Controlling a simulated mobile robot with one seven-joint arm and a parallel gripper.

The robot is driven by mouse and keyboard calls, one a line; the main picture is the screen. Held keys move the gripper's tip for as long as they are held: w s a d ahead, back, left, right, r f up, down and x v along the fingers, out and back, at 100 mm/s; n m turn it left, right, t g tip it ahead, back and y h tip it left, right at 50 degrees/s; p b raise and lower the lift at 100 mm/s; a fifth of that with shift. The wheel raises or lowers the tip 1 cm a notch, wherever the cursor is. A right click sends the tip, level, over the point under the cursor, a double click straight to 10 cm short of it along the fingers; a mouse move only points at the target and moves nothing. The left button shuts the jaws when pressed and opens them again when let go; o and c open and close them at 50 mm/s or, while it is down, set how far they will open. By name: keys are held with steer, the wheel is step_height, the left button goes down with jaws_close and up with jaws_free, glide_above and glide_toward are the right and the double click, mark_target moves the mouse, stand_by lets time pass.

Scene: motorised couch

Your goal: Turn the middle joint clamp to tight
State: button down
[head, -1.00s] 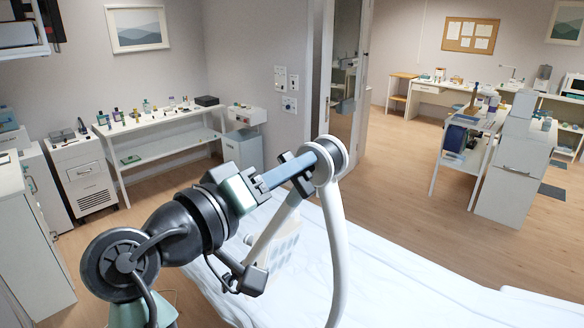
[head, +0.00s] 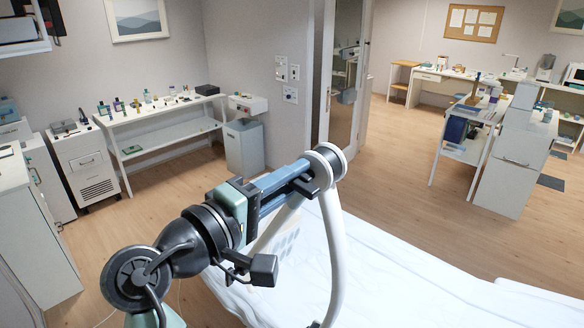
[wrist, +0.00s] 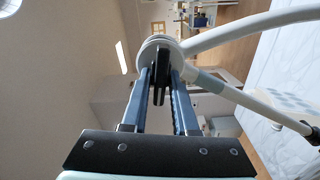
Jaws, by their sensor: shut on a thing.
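The joint clamp (head: 326,162) is a round grey-and-white hub where two white tubes of a jointed arm meet above the couch. It also shows in the wrist view (wrist: 160,50), with a black lever (wrist: 160,84) standing out from it toward me. My gripper (head: 305,178) has two blue fingers and reaches the hub from the left. In the wrist view its fingertips (wrist: 161,76) lie on either side of the black lever, close against the hub, shut on it. The lever is mostly hidden by the fingers in the head view. I see no tight mark.
The couch (head: 400,275) with a white sheet lies below the jointed arm. One white tube (head: 335,250) drops from the hub to the couch. A shelf table (head: 160,137) with bottles stands at the left wall. Wooden floor is free behind the couch.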

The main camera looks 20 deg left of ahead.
steer(key=shift+n+p, duration=0.55)
steer(key=shift+n, duration=0.45)
steer(key=shift+f, duration=0.1)
steer(key=c, duration=0.9)
jaws_free()
steer(key=shift+o, duration=0.2)
steer(key=shift+a, duration=0.1)
steer(key=b+v, duration=0.5)
steer(key=v, duration=0.8)
